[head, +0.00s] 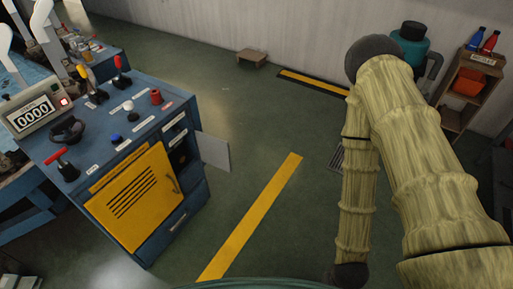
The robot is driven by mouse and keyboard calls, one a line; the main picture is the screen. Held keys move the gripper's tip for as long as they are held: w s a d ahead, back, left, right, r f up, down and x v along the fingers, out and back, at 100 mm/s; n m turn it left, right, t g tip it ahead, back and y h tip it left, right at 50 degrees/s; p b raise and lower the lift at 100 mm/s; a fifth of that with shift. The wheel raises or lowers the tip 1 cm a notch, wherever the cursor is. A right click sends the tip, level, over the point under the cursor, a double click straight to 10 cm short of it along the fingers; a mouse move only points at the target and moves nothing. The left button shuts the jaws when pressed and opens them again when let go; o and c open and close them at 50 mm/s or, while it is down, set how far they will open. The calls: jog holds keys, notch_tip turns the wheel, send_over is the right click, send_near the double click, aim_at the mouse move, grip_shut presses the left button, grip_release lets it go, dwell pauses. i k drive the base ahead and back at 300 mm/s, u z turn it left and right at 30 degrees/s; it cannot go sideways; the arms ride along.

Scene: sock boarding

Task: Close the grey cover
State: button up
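The grey cover (214,151) is a flat light-grey panel on the right side of the blue control console (140,112). It stands swung out from the console, so it is open. Dark compartments show beside its inner edge. My arm is on the right of the view, bent at a dark elbow at the top, with its forearm pointing down. A dark joint shows at the bottom edge. My gripper is out of view, and the cover is well to the left of the arm.
A yellow vented door (137,199) is on the console front. Levers and knobs top it, beside a counter display (34,114). Open green floor with a yellow stripe (250,217) lies between console and arm. A wooden shelf (468,91) stands at the right.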

aim_at(215, 152)
jog(key=z, duration=0.65)
jog(key=i, duration=3.2)
jog(key=u, duration=4.15)
jog(key=k, duration=0.65)
jog(key=z, duration=0.4)
